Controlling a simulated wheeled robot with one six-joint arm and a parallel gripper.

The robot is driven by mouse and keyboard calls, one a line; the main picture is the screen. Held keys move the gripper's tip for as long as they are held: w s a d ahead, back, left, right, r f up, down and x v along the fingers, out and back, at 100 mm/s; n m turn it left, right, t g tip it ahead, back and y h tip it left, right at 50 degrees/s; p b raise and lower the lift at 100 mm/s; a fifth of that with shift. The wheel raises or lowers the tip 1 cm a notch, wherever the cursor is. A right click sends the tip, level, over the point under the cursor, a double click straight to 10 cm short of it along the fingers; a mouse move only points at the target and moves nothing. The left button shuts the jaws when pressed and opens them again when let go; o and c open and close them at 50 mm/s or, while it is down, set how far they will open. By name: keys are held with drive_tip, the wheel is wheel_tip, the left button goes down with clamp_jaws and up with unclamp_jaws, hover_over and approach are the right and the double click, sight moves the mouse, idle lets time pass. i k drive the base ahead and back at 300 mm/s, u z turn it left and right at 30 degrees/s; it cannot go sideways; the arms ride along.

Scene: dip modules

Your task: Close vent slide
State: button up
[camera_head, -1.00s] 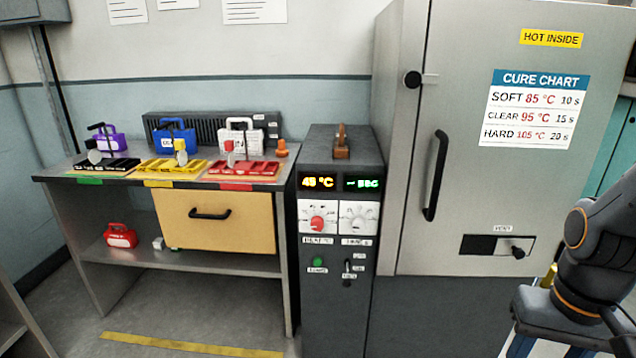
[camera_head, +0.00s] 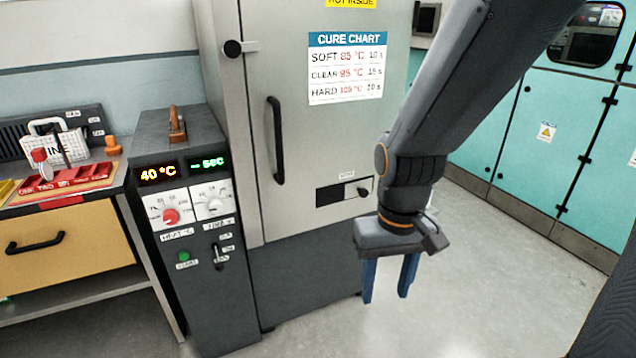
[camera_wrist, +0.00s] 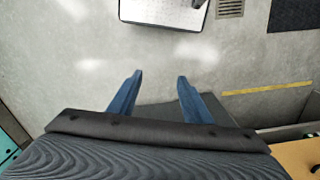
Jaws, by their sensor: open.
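The vent slide (camera_head: 358,190) is a small light plate with a dark knob (camera_head: 364,192), low on the grey oven door (camera_head: 300,150). The plate sits at the right of its slot, and a dark opening (camera_head: 330,195) shows at the left. My gripper (camera_head: 386,296) points down, in front of and below the vent in the picture, a little to its right. It is open and empty, with its blue fingers apart and not touching anything. The wrist view shows the open fingers (camera_wrist: 160,76) over bare floor; the vent is not in that view.
A dark control column (camera_head: 180,230) with dials and displays stands left of the oven. A bench with a yellow drawer (camera_head: 50,245) is farther left. Teal cabinets (camera_head: 545,130) stand at the right. The floor (camera_head: 490,290) right of the oven is clear.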

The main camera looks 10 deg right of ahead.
sight(362, 188)
drive_tip(key=k, duration=0.6)
drive_tip(key=z, duration=0.6)
drive_tip(key=i, duration=1.55)
drive_tip(key=u, duration=0.5)
